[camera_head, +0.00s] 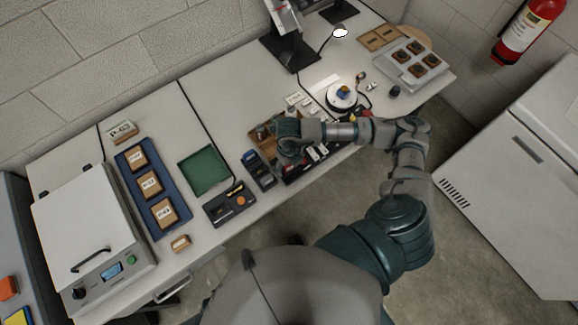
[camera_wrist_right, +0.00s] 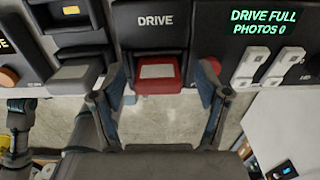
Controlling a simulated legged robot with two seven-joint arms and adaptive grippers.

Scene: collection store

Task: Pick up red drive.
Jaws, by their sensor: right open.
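The red drive (camera_wrist_right: 157,76) shows in the right wrist view, sitting in a dark slot under the label "DRIVE", with a pale patch on its face. My right gripper (camera_wrist_right: 160,88) is open, with one finger on each side of the red drive. I cannot tell whether the fingers touch it. In the head view my right gripper (camera_head: 288,150) reaches over the dark equipment on the table, and the red drive cannot be made out there.
A grey drive (camera_wrist_right: 76,76) sits in a slot just left. A display (camera_wrist_right: 264,22) reads "DRIVE FULL PHOTOS 0", with white switches (camera_wrist_right: 258,66) below. A green tray (camera_head: 204,169), a blue tray (camera_head: 141,205) and a round white stand (camera_head: 341,100) occupy the table.

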